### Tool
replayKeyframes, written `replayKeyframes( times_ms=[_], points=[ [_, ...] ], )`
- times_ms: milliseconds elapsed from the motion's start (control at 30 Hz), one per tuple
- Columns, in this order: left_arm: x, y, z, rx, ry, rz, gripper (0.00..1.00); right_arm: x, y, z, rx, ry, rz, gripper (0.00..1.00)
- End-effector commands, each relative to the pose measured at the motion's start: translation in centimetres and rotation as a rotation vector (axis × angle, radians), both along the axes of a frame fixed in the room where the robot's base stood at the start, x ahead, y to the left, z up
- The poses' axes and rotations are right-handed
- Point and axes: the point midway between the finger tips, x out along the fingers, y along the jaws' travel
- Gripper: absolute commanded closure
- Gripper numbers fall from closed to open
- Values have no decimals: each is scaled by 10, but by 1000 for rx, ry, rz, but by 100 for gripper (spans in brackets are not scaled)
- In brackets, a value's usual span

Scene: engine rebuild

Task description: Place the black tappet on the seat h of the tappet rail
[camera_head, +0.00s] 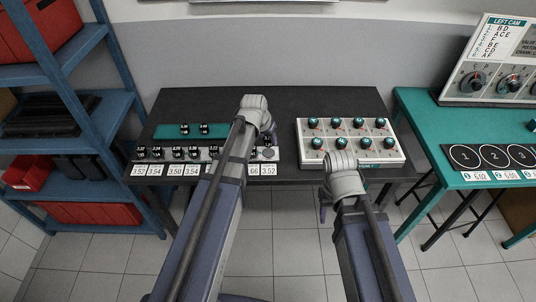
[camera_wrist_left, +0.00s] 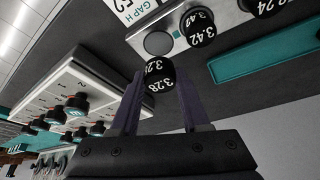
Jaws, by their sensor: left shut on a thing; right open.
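My left gripper (camera_wrist_left: 158,100) is shut on a black tappet (camera_wrist_left: 160,77) marked 3.28, seen in the left wrist view. The tappet is held close to seat h (camera_wrist_left: 158,43), an empty grey disc beside the GAP H label on the tappet rail (camera_wrist_left: 178,33). Black tappets marked 3.42 (camera_wrist_left: 198,27) and 3.24 (camera_wrist_left: 262,5) stand on the rail's neighbouring seats. In the head view, my left gripper (camera_head: 268,136) is over the rail's right end, and seat h (camera_head: 269,154) shows just below it. My right gripper (camera_head: 323,205) is open, in front of the table.
A white box (camera_head: 312,155) with several teal-topped knobs stands to the right on the dark table (camera_head: 290,101). Blue shelving is at left, a green table (camera_head: 428,125) at right.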

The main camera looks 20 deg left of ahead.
Motion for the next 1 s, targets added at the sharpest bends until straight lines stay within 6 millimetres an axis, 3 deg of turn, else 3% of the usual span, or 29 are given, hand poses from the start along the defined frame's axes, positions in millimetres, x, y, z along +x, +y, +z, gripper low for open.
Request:
replayKeyframes(
  times_ms=[33, 333, 600, 1000],
  points=[
    [0, 0, -11, 0, 0, 0, 100, 0, 0, -11, 0, 0, 0, 50],
    [0, 0, -16, 0, 0, 0, 100, 0, 0, -16, 0, 0, 0, 50],
    [0, 0, -48, 0, 0, 0, 100, 0, 0, -48, 0, 0, 0, 50],
    [0, 0, -50, 0, 0, 0, 100, 0, 0, -50, 0, 0, 0, 50]
  ],
)
